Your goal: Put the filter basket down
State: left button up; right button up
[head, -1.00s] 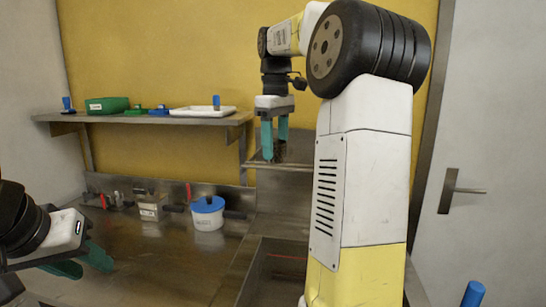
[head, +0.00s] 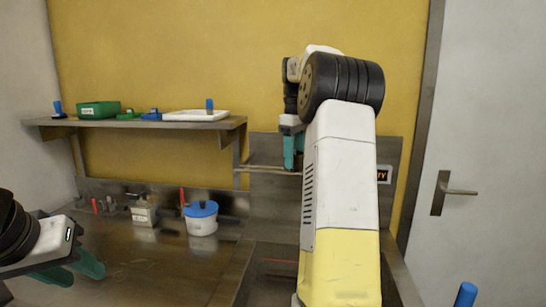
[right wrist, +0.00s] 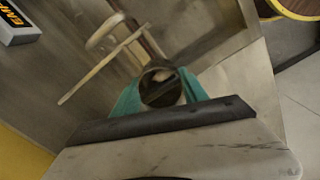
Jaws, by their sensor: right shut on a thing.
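My right gripper (head: 291,152) is at the back of the station, in front of the metal back panel. The right wrist view shows its teal fingers (right wrist: 160,97) shut on a dark, round, hollow thing, which looks like the filter basket (right wrist: 161,87). In the head view the fingers and my arm mostly hide it. I cannot tell whether it touches anything below. My left gripper (head: 72,270) is open and empty over the left front of the metal counter (head: 130,255).
A shelf (head: 130,122) holds a green bin (head: 98,109) and a white tray (head: 196,116). A blue-lidded white pot (head: 201,219) stands on the counter. A sign ending in "TY" (head: 382,175) is right of my right arm. Light bars (right wrist: 95,72) lie beyond the right gripper.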

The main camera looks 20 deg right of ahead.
jog(key=shift+f, duration=0.1)
jog(key=o, duration=1.4)
jog(key=shift+c, duration=0.2)
notch_tip(320, 180, up, 7)
jog(key=shift+r, duration=0.1)
jog(key=shift+s+a+r, duration=0.2)
jog(key=shift+a+r, duration=0.1)
jog(key=shift+r, duration=0.1)
jog(key=s+a+f+m+t+y, duration=0.1)
jog(key=s+a+f+m+t, duration=0.1)
jog(key=s+a, duration=0.6)
jog(key=s+a+f+m+t, duration=0.2)
jog(key=s+a+f, duration=0.1)
jog(key=s+a, duration=0.55)
jog(key=s+a+f+m+t, duration=0.1)
jog(key=s+a+f, duration=0.1)
jog(key=s+f, duration=0.2)
jog(key=s+a+f+m+t+y, duration=0.1)
jog(key=s+a+f, duration=0.1)
jog(key=s+f, duration=0.3)
jog(key=shift+a+m, duration=0.25)
jog(key=shift+m, duration=0.05)
